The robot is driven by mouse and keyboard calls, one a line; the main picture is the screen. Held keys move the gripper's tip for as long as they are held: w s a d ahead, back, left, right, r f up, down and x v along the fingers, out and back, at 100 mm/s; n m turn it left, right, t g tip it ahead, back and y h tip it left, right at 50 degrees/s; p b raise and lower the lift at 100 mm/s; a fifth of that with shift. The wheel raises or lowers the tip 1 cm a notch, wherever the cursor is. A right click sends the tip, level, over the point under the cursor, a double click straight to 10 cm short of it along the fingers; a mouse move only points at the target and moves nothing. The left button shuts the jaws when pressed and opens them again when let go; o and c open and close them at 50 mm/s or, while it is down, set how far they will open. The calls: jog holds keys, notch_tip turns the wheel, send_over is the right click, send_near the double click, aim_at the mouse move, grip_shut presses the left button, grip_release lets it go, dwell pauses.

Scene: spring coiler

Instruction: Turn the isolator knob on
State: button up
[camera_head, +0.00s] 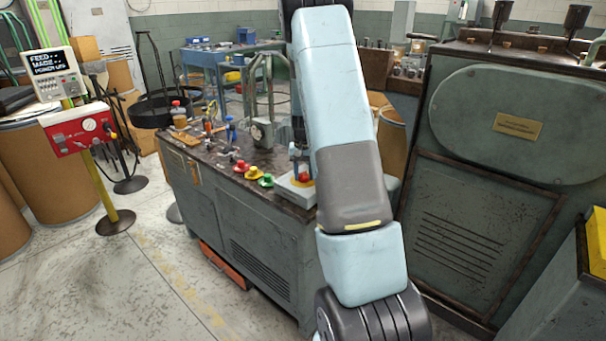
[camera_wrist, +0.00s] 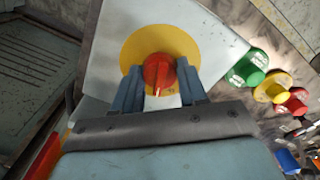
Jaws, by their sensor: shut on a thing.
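The isolator knob (camera_wrist: 158,72) is red with a pale pointer line and sits on a round yellow plate (camera_wrist: 187,43) on a light grey box (camera_wrist: 112,50). In the wrist view the pointer line points down toward my gripper. My gripper (camera_wrist: 160,82) has its two blue-grey fingers on either side of the knob, shut on it. In the head view the red knob (camera_head: 304,177) shows on the box at the bench's right end, beside my arm. My gripper (camera_head: 299,152) is small there and partly hidden by my arm.
Green (camera_head: 266,181), yellow (camera_head: 254,172) and red (camera_head: 241,166) buttons stand left of the box along the bench top's front edge. A large green machine (camera_head: 500,150) stands close on the right. A display (camera_head: 50,62) is at the left. Open floor lies front left.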

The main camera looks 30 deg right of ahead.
aim_at(304, 172)
jog(key=m, duration=0.6)
jog(key=shift+m, duration=0.3)
jog(key=m, duration=0.5)
jog(key=shift+m, duration=0.4)
jog(key=o, duration=1)
jog(key=shift+o, duration=0.2)
jog(key=shift+r, duration=0.1)
notch_tip(304, 172, up, 14)
jog(key=shift+f, duration=0.25)
